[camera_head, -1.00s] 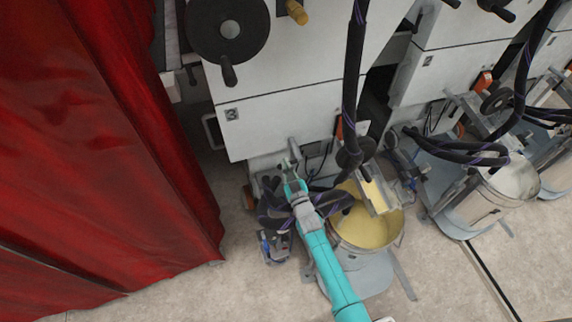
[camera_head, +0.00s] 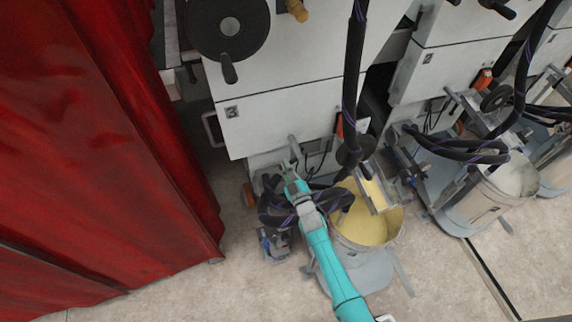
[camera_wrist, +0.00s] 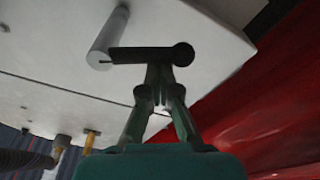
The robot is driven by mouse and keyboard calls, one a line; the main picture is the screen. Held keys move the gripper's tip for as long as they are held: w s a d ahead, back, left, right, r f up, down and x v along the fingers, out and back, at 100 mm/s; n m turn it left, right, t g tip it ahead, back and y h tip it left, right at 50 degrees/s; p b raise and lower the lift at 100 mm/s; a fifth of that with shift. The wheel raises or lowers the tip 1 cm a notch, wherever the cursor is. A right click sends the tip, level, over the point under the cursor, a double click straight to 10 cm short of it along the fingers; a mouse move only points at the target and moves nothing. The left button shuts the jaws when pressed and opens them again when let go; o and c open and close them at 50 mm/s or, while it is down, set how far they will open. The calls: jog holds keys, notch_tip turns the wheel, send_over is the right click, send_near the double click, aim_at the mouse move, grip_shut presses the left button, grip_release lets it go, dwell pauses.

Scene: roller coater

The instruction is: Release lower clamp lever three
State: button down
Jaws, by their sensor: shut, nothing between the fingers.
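A black lever (camera_wrist: 150,54) with a round knob at its right end crosses the wrist view, its left end at a pale grey cylinder (camera_wrist: 108,36). My gripper (camera_wrist: 160,72) is shut and empty. Its fingertips are just below the lever in that view and overlap its lower edge; I cannot tell whether they touch. In the head view my gripper (camera_head: 288,168) is low at the front of the machine panel marked 3 (camera_head: 262,118), just below the grey cylinder (camera_head: 292,143). The lever is too small to make out there.
A bucket of yellow liquid (camera_head: 352,238) stands right of my arm. Dark hoses (camera_head: 268,205) loop around beside the arm. A red curtain (camera_head: 110,150) hangs at left. Bare floor (camera_head: 215,290) lies in front.

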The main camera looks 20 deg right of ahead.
jog(key=d+f+n+g+y, duration=0.1)
jog(key=d+f+n, duration=0.3)
jog(key=n, duration=0.9)
jog(key=shift+f+g, duration=0.3)
dwell(0.3)
